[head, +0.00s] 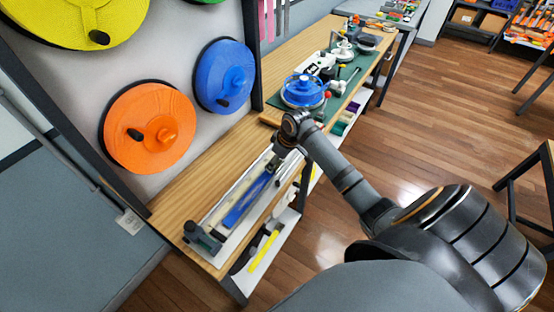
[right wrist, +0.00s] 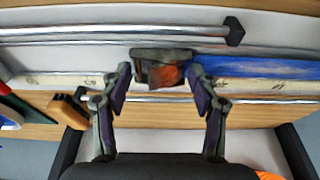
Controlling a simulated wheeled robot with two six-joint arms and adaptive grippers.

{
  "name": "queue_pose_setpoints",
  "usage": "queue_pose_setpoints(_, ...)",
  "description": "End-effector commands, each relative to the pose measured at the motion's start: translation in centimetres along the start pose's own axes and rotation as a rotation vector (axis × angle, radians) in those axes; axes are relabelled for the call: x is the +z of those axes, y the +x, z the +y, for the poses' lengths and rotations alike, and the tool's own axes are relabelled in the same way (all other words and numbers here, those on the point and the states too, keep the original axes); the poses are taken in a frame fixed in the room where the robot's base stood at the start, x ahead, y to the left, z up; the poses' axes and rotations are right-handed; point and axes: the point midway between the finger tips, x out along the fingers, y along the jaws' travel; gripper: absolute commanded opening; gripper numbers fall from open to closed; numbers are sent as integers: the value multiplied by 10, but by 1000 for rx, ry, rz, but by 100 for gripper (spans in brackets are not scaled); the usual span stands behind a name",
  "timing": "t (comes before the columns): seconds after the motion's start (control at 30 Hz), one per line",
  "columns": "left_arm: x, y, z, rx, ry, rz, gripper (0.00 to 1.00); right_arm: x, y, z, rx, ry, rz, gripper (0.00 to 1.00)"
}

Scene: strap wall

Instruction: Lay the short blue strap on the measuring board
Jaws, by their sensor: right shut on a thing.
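The measuring board (head: 228,198) lies lengthwise on the wooden bench. Its marked scale strip (right wrist: 50,82) shows in the right wrist view. The short blue strap (head: 245,203) lies stretched along the board. In the right wrist view the strap (right wrist: 265,66) runs off to the right from a dark buckle with an orange part (right wrist: 163,74). My right gripper (head: 279,160) is at the far end of the strap, over the board. In the right wrist view its fingers (right wrist: 160,92) stand on either side of the buckle, shut on it. My left gripper is not in view.
Orange (head: 150,128), blue (head: 224,76) and yellow (head: 75,20) strap reels hang on the wall panel behind. A green mat (head: 345,75) with a blue reel (head: 302,91) and tools lies farther along the bench. A lower shelf (head: 270,243) holds a yellow item. Bare wood lies left of the board.

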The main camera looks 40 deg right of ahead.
Motion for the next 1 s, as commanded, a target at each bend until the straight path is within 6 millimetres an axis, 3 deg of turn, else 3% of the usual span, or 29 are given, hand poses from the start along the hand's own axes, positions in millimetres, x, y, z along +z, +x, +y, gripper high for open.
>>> queue_pose_setpoints(0.03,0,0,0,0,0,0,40,1,1,0,-1,0,-2,63)
queue_pose_setpoints(0.2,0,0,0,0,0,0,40,1,1,0,-1,0,-2,86)
queue_pose_setpoints(0.57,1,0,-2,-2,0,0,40,1,-2,0,0,0,-2,87)
queue_pose_setpoints(0.67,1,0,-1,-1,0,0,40,0,-14,1,3,0,-1,87)
queue_pose_setpoints(1.0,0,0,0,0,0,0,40,1,-93,1,5,-3,-2,87)
